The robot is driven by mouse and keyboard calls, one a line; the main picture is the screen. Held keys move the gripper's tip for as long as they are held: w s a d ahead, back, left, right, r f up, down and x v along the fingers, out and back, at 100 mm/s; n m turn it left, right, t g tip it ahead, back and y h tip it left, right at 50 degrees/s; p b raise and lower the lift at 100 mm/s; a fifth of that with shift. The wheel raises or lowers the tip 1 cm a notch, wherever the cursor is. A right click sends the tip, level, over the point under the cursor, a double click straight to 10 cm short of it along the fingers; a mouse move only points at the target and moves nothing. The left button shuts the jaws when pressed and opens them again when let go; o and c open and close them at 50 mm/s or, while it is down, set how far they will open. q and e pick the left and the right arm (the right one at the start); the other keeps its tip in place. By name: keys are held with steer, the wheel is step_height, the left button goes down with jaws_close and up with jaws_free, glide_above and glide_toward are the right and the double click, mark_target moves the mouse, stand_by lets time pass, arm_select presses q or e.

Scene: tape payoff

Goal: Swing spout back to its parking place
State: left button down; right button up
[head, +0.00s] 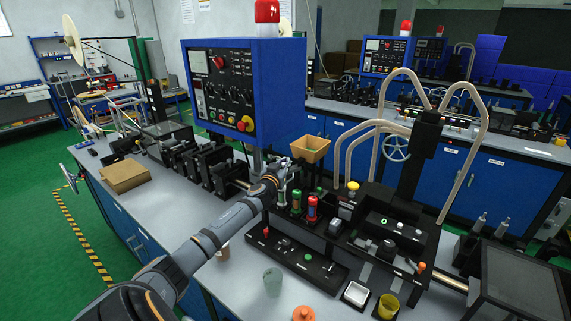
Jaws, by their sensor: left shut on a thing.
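My left arm reaches in from the bottom left. My left gripper (285,169) is at the middle of the bench, just below and left of a tan hopper (310,148). It is shut on a small pale part there, which looks like the spout; the fingers hide most of it. I cannot make out the spout's full shape or its parking place. A green bottle (296,200) and a red bottle (312,207) stand upright in the black fixture, just right of and below the gripper. My right gripper is not in view.
A blue control box (245,92) stands behind the gripper. The black machine (390,225) with pale curved tubes (408,85) fills the right side. A pale cup (272,282), an orange item (303,313) and a yellow cup (388,306) are in front.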

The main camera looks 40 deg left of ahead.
arm_select(q)
steer(key=shift+s+a+f, duration=0.1)
steer(key=shift+a+f, duration=0.05)
steer(key=shift+f, duration=0.25)
steer(key=c, duration=1.7)
jaws_free()
steer(key=o, duration=0.4)
steer(key=shift+s+a+r, duration=0.2)
steer(key=shift+a, duration=0.05)
steer(key=shift+o, duration=0.2)
steer(key=shift+d+r, duration=0.1)
steer(key=shift+d, duration=0.2)
steer(key=v, duration=0.7)
steer(key=shift+s, duration=0.15)
